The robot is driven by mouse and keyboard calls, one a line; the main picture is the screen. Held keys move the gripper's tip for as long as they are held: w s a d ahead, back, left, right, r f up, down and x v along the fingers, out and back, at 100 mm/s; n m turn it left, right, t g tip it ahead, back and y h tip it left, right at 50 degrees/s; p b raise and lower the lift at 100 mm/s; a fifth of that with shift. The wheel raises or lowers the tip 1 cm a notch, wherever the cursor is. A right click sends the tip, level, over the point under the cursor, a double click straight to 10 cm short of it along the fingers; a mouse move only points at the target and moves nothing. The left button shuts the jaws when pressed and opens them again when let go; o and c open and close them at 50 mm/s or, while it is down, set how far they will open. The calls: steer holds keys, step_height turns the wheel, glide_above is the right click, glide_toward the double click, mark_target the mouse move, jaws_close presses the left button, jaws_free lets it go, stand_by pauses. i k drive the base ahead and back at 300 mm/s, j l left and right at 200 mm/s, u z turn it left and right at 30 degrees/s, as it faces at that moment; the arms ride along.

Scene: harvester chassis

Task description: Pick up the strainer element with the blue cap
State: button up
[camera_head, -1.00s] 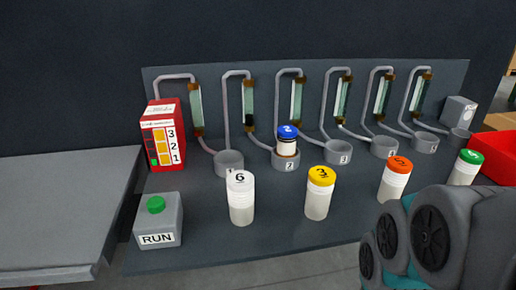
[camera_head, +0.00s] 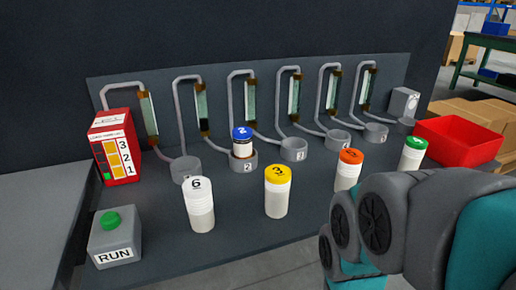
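The strainer element with the blue cap (camera_head: 242,142) stands upright in the grey cup (camera_head: 243,165) marked 2, towards the back of the dark panel. Its cap bears a number 2, and its lower part is hidden inside the cup. My arm fills the lower right of the view, in front of the panel's right part and well apart from the blue-capped element. My gripper is not in view.
White-bodied containers with white (camera_head: 199,205), yellow (camera_head: 277,191), orange (camera_head: 347,171) and green (camera_head: 413,153) caps stand along the front. Grey cups and bent pipes line the back. A red box (camera_head: 113,147), a RUN button box (camera_head: 115,240) and a red bin (camera_head: 458,141) flank the panel.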

mark_target(243, 138)
steer(key=l, duration=0.35)
steer(key=i+l, duration=0.1)
steer(key=l, duration=0.3)
steer(key=k+l, duration=0.15)
steer(key=k, duration=0.4)
steer(key=k+l, duration=0.15)
steer(key=k, duration=0.4)
steer(key=i, duration=1)
